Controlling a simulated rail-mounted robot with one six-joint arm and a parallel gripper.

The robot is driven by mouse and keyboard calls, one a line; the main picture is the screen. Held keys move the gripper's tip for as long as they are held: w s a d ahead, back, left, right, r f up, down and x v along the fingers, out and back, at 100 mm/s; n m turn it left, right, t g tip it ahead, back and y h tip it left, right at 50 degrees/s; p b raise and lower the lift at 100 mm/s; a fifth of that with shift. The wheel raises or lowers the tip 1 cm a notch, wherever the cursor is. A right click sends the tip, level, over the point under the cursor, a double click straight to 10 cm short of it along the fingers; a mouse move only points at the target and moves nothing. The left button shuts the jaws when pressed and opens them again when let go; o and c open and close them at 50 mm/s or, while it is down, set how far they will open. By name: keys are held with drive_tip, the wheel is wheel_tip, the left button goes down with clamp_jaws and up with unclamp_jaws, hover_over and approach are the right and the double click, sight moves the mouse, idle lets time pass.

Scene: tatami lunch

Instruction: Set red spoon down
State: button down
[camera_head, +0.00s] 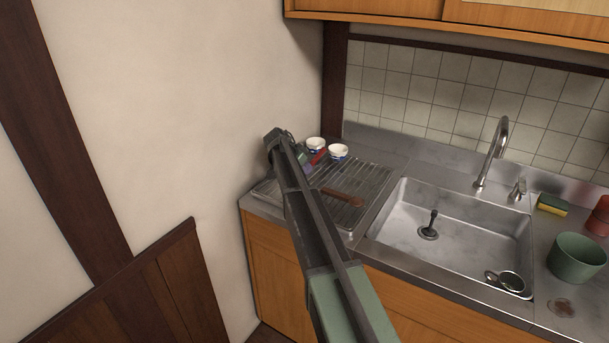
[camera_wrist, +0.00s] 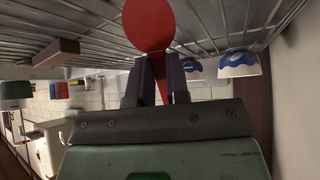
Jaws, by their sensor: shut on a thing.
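The red spoon (camera_wrist: 147,25) is in my gripper (camera_wrist: 155,85), which is shut on its handle in the wrist view. Its round red bowl points away from the gripper, close to the ribbed metal drainboard (camera_wrist: 215,18). I cannot tell whether the spoon touches the ribs. In the head view, a bit of the red spoon (camera_head: 318,157) shows beside my gripper (camera_head: 306,160) over the back left of the drainboard (camera_head: 375,180). My arm hides part of the drainboard.
Two blue-and-white cups (camera_head: 316,144) (camera_head: 338,151) stand at the drainboard's back. A brown wooden utensil (camera_head: 343,197) lies on the ribs. The sink (camera_head: 450,232) is to the right, holding a dark-handled item (camera_head: 430,226) and a strainer (camera_head: 508,281). A green pot (camera_head: 577,257) stands further right.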

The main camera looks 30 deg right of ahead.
drive_tip(key=c, duration=1.6)
unclamp_jaws()
drive_tip(key=shift+f, duration=0.1)
drive_tip(key=o, duration=0.5)
drive_tip(key=shift+r, duration=0.35)
drive_tip(key=p+v, duration=0.9)
drive_tip(key=v, duration=0.2)
drive_tip(key=shift+a+r, duration=0.25)
drive_tip(key=shift+r, duration=0.05)
